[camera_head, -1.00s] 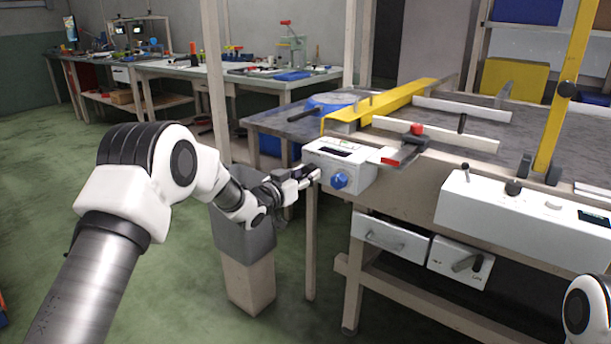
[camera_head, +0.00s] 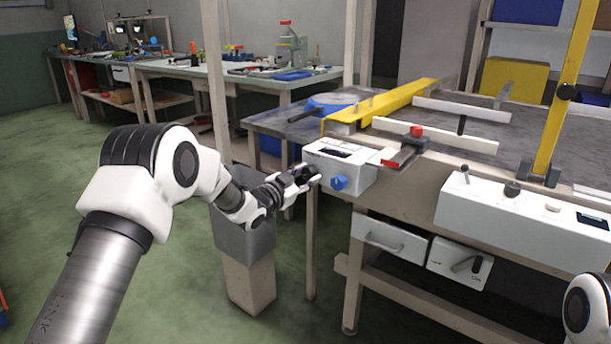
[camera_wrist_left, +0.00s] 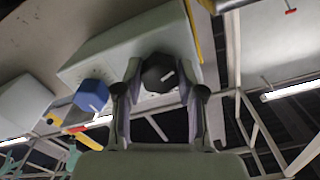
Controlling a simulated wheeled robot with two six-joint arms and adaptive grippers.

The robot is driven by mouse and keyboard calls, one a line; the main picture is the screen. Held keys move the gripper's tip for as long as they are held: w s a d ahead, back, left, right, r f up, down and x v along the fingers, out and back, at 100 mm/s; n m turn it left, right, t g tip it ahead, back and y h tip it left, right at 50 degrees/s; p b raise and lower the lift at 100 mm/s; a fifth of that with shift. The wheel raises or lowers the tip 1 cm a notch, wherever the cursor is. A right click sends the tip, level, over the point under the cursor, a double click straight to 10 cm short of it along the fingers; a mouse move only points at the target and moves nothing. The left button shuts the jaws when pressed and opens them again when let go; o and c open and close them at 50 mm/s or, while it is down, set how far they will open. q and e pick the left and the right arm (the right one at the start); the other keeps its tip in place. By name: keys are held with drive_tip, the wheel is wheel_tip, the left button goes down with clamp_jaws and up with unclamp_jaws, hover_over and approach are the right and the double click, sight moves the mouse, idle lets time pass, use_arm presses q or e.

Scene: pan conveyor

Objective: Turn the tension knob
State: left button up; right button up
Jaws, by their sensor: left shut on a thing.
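A black faceted knob (camera_wrist_left: 158,73) with a white mark sits on the face of a white control box (camera_head: 345,160) at the table's near left corner. A blue knob (camera_head: 339,183) is on the same box; it also shows in the wrist view (camera_wrist_left: 92,95), left of the black one. I cannot read which is labelled tension. My left gripper (camera_head: 312,171) is at the box, shut on the black knob, with one finger on each side. In the head view the fingers mostly hide that knob. My right gripper is out of view.
A second white panel (camera_head: 480,207) with a lever and knobs is on the table front to the right. A red-tipped clamp (camera_head: 405,152) lies near the box.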

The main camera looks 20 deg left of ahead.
use_arm(q)
drive_tip(key=shift+m, duration=0.5)
drive_tip(key=o, duration=1.1)
drive_tip(key=shift+o, duration=0.2)
drive_tip(key=v, duration=1.2)
